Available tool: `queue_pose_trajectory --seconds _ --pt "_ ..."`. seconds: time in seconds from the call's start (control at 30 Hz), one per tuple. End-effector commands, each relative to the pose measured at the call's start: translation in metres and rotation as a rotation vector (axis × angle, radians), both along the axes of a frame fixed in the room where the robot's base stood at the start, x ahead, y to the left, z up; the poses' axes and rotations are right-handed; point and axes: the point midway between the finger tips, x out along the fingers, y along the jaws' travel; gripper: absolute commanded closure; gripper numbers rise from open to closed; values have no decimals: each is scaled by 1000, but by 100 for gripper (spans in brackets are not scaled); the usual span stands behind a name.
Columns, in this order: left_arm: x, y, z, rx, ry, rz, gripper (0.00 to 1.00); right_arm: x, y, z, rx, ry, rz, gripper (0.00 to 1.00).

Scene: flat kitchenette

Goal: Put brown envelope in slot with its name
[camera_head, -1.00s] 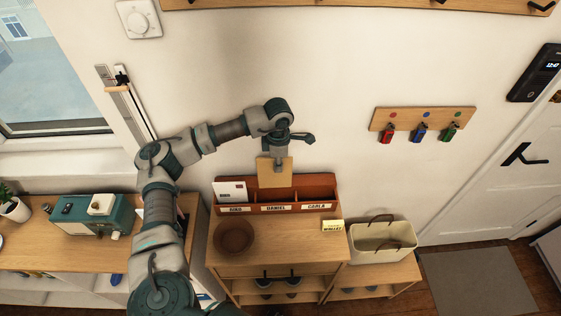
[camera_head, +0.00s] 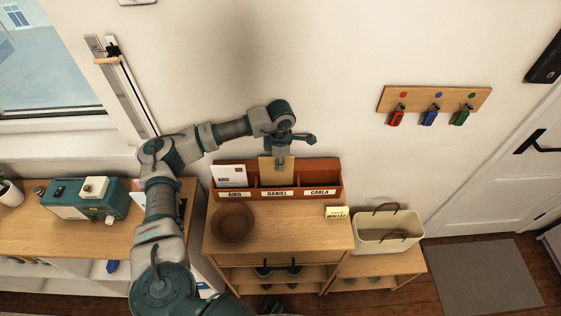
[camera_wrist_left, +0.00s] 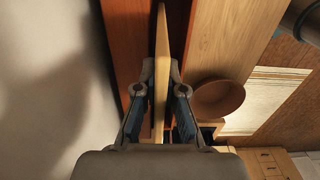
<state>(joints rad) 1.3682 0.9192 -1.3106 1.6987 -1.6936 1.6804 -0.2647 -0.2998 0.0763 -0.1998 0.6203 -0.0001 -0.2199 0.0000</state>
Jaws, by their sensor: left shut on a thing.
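The brown envelope (camera_head: 266,172) hangs upright from my left gripper (camera_head: 281,160), which is shut on its upper part. In the head view its lower part is at the middle slot of the reddish-brown letter organizer (camera_head: 331,186), above the label DANIEL (camera_head: 277,193). Its lower edge appears hidden behind the slot's front. In the left wrist view the envelope (camera_wrist_left: 161,60) shows edge-on between the fingers (camera_wrist_left: 157,88), with organizer walls on both sides. The right slot is labelled CARLA (camera_head: 320,192). The name on the brown envelope cannot be read. My right gripper is not in view.
A white envelope (camera_head: 229,174) stands in the left slot. A brown bowl (camera_head: 232,223) and a yellow WALLET note (camera_head: 337,213) are on the cabinet top (camera_head: 285,235). A cream basket (camera_head: 371,241) stands at right. The wall is close behind the organizer.

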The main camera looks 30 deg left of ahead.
Motion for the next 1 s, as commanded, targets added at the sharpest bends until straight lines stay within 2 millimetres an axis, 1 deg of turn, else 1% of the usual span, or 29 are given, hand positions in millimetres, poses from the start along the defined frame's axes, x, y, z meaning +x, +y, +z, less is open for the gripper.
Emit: queue_pose_trajectory --seconds 0.17,0.2,0.27,0.3,0.57,0.67,0.77,1.0 --pt "0 0 1 -1 -1 0 100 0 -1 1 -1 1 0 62" --pt "0 0 1 -1 -1 0 82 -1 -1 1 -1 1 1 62" --pt "0 0 1 0 0 0 67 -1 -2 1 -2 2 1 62" --pt "0 0 1 0 0 0 62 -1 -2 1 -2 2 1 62" --pt "0 0 1 0 0 0 62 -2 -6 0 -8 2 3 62" --pt "1 -1 7 -1 -2 0 62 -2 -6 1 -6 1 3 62" --pt "1 -1 22 -2 -4 0 62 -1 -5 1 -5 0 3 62" --pt "2 -1 75 -2 -5 0 62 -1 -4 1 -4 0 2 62"
